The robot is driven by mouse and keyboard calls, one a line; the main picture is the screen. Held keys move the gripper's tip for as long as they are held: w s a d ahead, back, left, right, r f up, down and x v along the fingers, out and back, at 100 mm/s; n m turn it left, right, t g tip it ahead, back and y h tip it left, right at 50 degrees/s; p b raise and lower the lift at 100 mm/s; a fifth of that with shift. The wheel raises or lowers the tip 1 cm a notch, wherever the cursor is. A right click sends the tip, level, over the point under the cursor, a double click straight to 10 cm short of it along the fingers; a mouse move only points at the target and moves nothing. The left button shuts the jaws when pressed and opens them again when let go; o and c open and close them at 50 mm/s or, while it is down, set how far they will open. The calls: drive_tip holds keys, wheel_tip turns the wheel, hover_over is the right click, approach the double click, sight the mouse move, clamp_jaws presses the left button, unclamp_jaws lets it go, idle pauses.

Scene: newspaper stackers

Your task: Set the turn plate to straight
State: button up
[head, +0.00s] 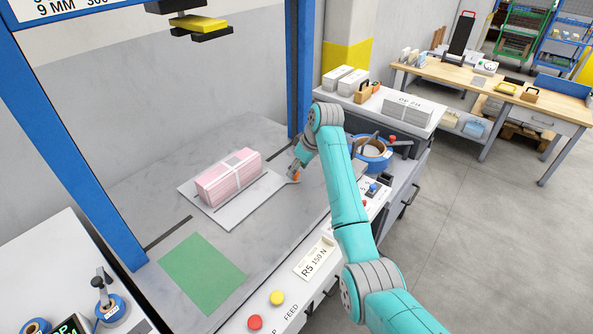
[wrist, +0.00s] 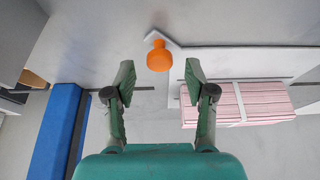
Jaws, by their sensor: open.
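The turn plate (head: 234,216) is a flat pale plate on the grey press table, with a narrow tongue at its right corner. An orange knob (wrist: 159,57) stands on the tongue; in the head view the knob (head: 296,175) is partly hidden by my gripper. A pink strapped bundle (head: 229,178) lies on the plate and also shows in the wrist view (wrist: 255,104). My gripper (wrist: 160,76) is open and empty. Its fingers are spread to either side of the knob's line, with the knob just beyond the tips; I cannot tell whether they touch.
Blue press posts (head: 80,130) stand at left and back. A yellow and black press part (head: 198,24) hangs above. A green mat (head: 201,272) lies on the table front. A control panel with buttons (head: 277,297) runs along the right edge. A blue tape roll (head: 372,150) stands behind my arm.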

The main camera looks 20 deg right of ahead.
drive_tip(key=shift+x, duration=0.95)
clamp_jaws()
